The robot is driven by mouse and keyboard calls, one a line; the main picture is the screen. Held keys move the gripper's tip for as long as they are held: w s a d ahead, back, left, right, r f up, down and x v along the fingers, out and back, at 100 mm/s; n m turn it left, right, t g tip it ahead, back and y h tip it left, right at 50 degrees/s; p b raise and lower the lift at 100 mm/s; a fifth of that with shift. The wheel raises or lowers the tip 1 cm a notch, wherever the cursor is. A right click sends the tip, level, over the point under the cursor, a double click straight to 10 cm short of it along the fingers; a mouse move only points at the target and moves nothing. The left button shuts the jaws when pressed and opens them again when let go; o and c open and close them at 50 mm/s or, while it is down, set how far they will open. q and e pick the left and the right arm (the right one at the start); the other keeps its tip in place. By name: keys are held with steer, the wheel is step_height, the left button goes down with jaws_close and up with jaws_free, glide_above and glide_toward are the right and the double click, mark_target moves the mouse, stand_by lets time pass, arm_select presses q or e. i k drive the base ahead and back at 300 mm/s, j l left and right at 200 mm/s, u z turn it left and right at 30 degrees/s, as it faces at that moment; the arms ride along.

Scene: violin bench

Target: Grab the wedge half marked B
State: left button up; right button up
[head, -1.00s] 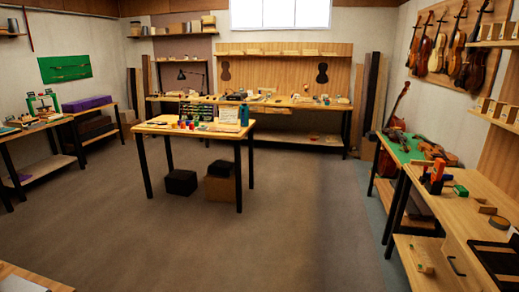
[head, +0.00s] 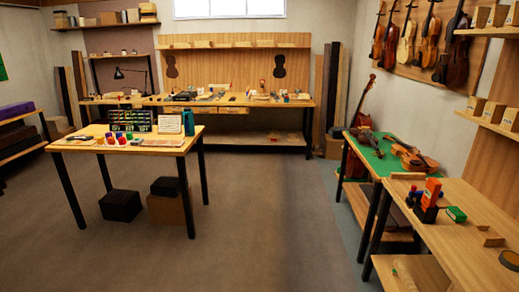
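I cannot make out a wedge half marked B; no letter marks are readable at this distance. Small pale wooden blocks lie on the right bench (head: 459,235), among them a wedge-like block (head: 490,238). Pale wooden blocks (head: 492,112) also stand on the wall shelves at the right. Neither of my grippers shows in the head view.
The centre table (head: 150,150) holds small coloured jars (head: 120,138), a dark rack and a teal bottle (head: 188,122). Boxes (head: 167,207) sit under it. A green-topped bench (head: 372,158) with violins stands at the right. The floor (head: 270,225) between is clear.

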mark_target(207, 94)
steer(key=i, duration=1.7)
steer(key=i+l, duration=0.15)
steer(key=i, duration=1.5)
steer(key=i+u, duration=0.4)
steer(key=i, duration=1.25)
steer(key=i+z, duration=0.15)
steer(key=i, duration=0.65)
steer(key=i+j+z, duration=0.2)
steer(key=i, duration=0.65)
steer(key=i+u, duration=0.25)
steer(key=i, duration=0.25)
steer(key=i+l+u, duration=0.2)
steer(key=i, duration=0.3)
steer(key=i+l+u, duration=0.25)
steer(key=i, duration=0.2)
steer(key=i+j+u, duration=0.15)
steer(key=i+u, duration=0.2)
steer(key=i, duration=0.4)
steer(key=i+u, duration=0.35)
steer(key=i, duration=0.4)
steer(key=i+j+z, duration=0.1)
steer(key=i, duration=0.35)
steer(key=i+j+z, duration=0.1)
steer(key=i, duration=0.35)
steer(key=i+j+z, duration=0.15)
steer(key=i, duration=0.3)
